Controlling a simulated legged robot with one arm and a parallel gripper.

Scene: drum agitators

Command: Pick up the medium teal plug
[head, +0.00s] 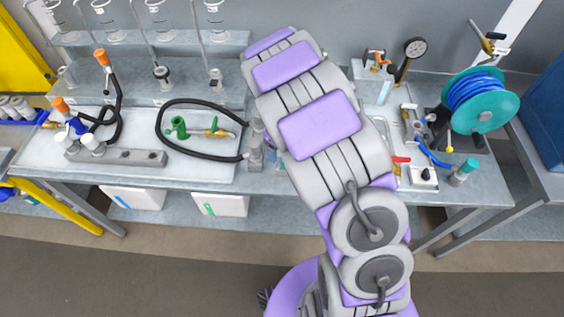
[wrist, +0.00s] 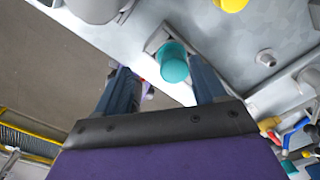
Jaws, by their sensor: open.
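A teal round-topped plug (wrist: 173,62) shows in the wrist view, standing on a small grey base near the table's edge. My gripper (wrist: 160,66) is open, with one dark finger on each side of the plug in the picture. I cannot tell how far the fingertips are from the plug or whether they touch it. In the head view my arm hides the gripper. A teal-topped cylinder (head: 466,168) stands near the right front of the bench in the head view; I cannot tell whether it is the same plug.
A teal reel with blue hose (head: 481,102) and a pressure gauge (head: 413,48) stand at the right. A black hose loop (head: 203,104) and a grey block (head: 115,155) lie on the left. In the wrist view, a yellow part (wrist: 232,4) and a grey bolt (wrist: 267,58) are near the plug.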

